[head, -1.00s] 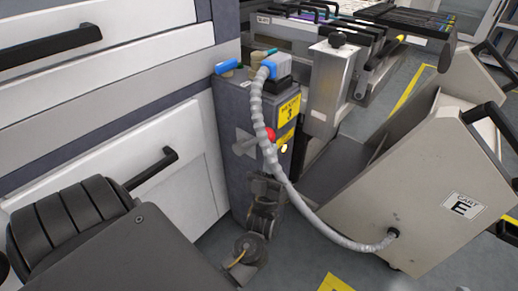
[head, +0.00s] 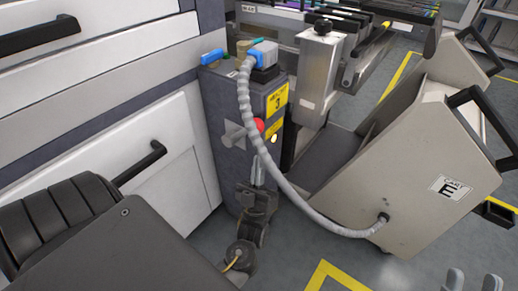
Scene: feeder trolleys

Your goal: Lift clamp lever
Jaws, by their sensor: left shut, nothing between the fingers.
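The clamp lever (head: 236,134) is a grey metal piece with a red ball knob (head: 258,125) on the front of a dark grey docking post (head: 228,165). The lever's lower part is partly hidden by the hose. My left gripper (head: 259,163) points upward just below the red knob. Its fingers are together and empty; whether they touch the knob or lever cannot be told. My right gripper (head: 473,280) shows only its grey fingertips at the bottom right edge, spread apart and empty, far from the lever.
A ribbed grey hose (head: 285,188) runs from a blue-topped connector (head: 264,55) past the lever to the cart marked E (head: 430,150). A blue handle (head: 213,57) sits on the post. White drawers (head: 130,190) stand left; grey floor is open in front.

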